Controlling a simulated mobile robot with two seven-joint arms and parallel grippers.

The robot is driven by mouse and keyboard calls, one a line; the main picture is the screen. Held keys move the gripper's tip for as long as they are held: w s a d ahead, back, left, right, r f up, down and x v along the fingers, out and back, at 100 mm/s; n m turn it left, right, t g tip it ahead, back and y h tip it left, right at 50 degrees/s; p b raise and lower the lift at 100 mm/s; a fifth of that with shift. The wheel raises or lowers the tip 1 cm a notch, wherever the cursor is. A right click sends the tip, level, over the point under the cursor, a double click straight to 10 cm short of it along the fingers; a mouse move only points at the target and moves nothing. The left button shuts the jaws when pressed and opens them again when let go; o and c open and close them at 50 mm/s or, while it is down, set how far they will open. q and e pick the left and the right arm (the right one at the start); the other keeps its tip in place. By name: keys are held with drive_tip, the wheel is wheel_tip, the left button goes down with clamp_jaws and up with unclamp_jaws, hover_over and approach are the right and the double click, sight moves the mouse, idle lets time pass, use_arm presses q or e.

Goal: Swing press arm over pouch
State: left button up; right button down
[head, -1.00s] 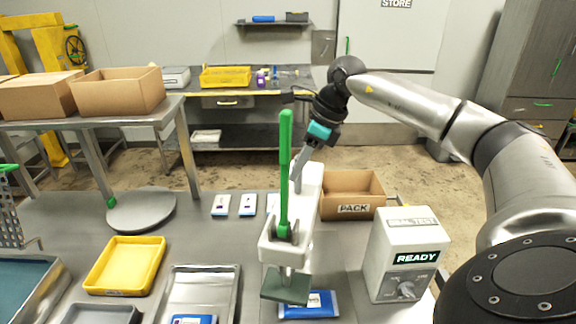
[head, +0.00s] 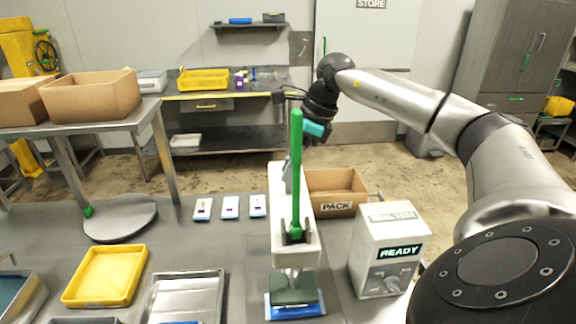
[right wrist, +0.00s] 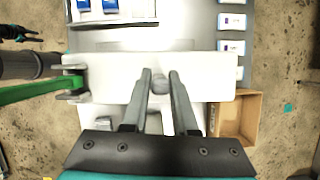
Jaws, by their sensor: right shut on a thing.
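The white press arm (head: 281,211) points toward me, with a green lever (head: 297,150) standing up from it. Its dark green press pad (head: 295,288) is over a blue pouch (head: 296,311), covering much of it; whether they touch I cannot tell.
A seal tester (head: 388,245) reading READY and a cardboard PACK box (head: 332,208) stand to the right of the press. A yellow tray (head: 104,276), a metal tray (head: 186,297), a round plate (head: 121,220) and several small pouches (head: 230,207) lie to the left.

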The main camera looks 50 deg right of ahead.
drive_tip(key=c, duration=0.8)
unclamp_jaws()
drive_tip(key=shift+s+d, duration=0.2)
drive_tip(key=shift+d, duration=0.05)
drive_tip(key=shift+o, duration=0.4)
drive_tip(key=shift+w+a, duration=0.1)
drive_tip(key=shift+r, duration=0.1)
drive_tip(key=p+v, duration=0.2)
drive_tip(key=v, duration=1.3)
drive_tip(key=shift+a, duration=0.15)
